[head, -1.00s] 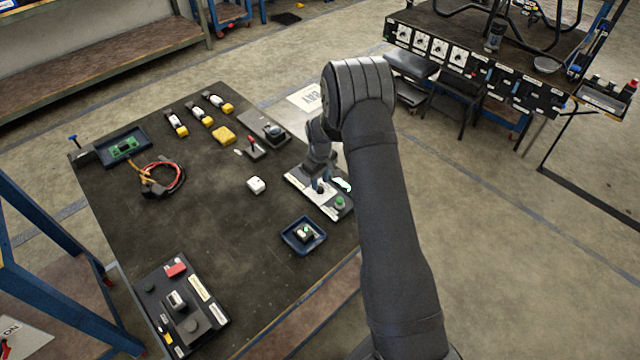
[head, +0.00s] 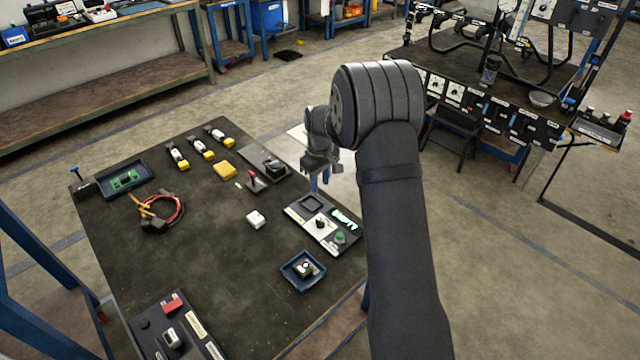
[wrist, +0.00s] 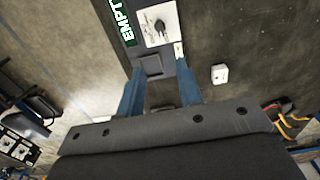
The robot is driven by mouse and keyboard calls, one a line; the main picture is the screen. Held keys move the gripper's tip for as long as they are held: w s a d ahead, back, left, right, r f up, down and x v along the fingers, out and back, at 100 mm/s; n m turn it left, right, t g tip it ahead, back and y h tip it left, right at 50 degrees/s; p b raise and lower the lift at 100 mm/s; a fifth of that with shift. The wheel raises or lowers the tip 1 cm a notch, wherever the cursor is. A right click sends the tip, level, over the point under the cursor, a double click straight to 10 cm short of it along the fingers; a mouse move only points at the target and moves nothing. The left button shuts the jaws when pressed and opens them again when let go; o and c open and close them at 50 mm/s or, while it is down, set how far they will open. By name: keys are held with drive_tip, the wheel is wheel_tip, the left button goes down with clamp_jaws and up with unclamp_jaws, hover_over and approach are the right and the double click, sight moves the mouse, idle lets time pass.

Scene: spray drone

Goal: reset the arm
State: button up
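My gripper (head: 319,180) is raised above the right edge of the dark workbench (head: 215,275), behind the control panel (head: 323,224) in the head view. In the wrist view its two blue fingers (wrist: 160,92) stand apart with nothing between them, so it is open and empty. Beyond the fingers the wrist view shows the panel's square recess (wrist: 151,64), its knob (wrist: 160,25) and a green lit sign (wrist: 128,25) reading "EMPT", the rest cut off. The gripper is apart from the panel. My arm's upper links fill the right middle of the head view.
On the bench lie a white block (head: 256,219), a blue tray (head: 303,270) with a small part in it, a red-handled lever (head: 254,181), yellow-ended pieces, red and yellow cables (head: 160,212) and a green board in a tray (head: 124,180).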

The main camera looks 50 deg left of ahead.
sight(320, 221)
wheel_tip(320, 221, down, 18)
drive_tip(key=shift+r, duration=0.25)
idle(0.5)
drive_tip(key=shift+r, duration=0.1)
wheel_tip(320, 221, up, 18)
wheel_tip(320, 221, down, 18)
drive_tip(key=shift+r, duration=0.1)
drive_tip(key=shift+f, duration=0.25)
drive_tip(key=m, duration=0.9)
drive_tip(key=shift+r, duration=1.9)
